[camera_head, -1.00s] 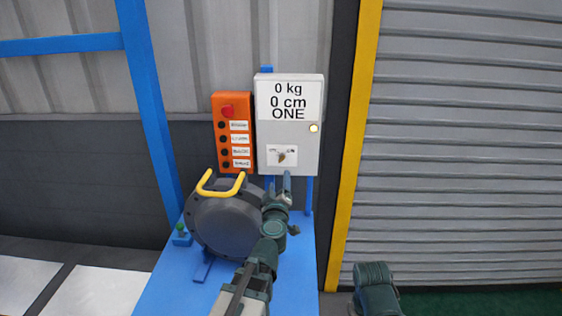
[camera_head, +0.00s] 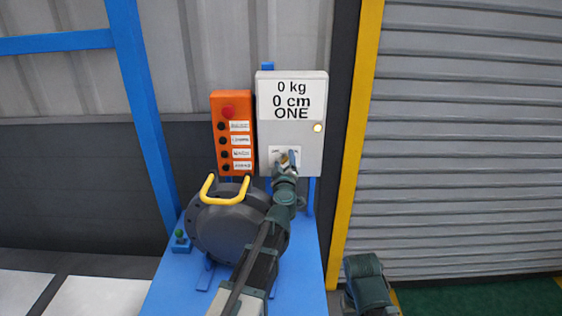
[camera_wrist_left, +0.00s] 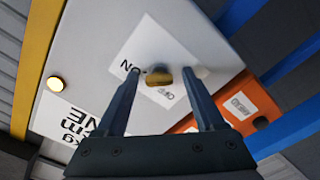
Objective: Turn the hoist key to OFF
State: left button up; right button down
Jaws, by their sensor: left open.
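The hoist key (camera_wrist_left: 158,76) is a small brass-coloured key on a white label on the front of the grey control box (camera_head: 305,140). The label reads ON on one side and seems to read OFF on the other. My left gripper (camera_head: 288,158) is in front of the key and partly hides it in the head view. In the left wrist view its two fingers (camera_wrist_left: 160,80) are open, with the key showing between their tips. I cannot tell whether they touch it. My right gripper is out of view.
An orange button panel (camera_head: 233,132) with a red button hangs left of the box. Below it a dark round flanged shell (camera_head: 228,230) with yellow handles stands on the blue bench (camera_head: 180,290). A yellow post (camera_head: 355,130) and a grey shutter are to the right.

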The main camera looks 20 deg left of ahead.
pick_arm(q)
jog(key=shift+d, duration=0.1)
grip_shut()
